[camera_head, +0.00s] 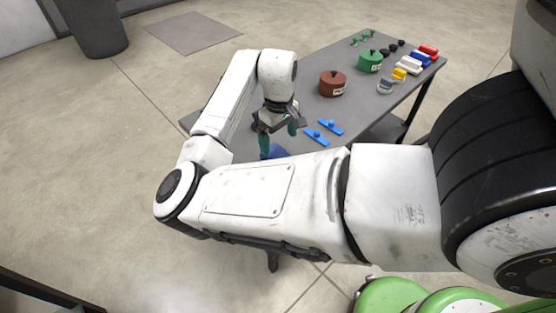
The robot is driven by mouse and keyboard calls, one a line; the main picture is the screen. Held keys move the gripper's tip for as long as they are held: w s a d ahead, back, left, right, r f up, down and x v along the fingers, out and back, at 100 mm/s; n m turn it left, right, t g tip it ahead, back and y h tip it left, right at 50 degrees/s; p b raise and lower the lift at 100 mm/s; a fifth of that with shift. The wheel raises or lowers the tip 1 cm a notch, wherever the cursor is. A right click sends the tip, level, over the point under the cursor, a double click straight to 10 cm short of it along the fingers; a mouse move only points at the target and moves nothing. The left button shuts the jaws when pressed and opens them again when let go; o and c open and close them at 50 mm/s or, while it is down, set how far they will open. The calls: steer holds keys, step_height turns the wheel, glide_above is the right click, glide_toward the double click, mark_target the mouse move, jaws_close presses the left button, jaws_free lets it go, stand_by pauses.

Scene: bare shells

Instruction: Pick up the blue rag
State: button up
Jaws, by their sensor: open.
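The blue rag (278,151) seems to be the dark blue patch on the near part of the grey table (305,105). My arm hides much of it. My gripper (278,137) hangs just above the rag, with its green fingers pointing down. The fingers are apart and nothing shows between them. I cannot tell whether a fingertip touches the rag.
Two light blue handled pieces (324,132) lie right of my gripper. A brown lidded pot (333,83) and a green one (370,61) stand farther back. Red, white, blue and yellow blocks (415,60) sit near the far right edge.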

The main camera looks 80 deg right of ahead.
mark_target(278, 155)
step_height(278, 155, down, 7)
steer(key=shift+a+f+b, duration=0.1)
steer(key=shift+f+b, duration=0.1)
steer(key=shift+b, duration=0.3)
steer(key=c, duration=1.1)
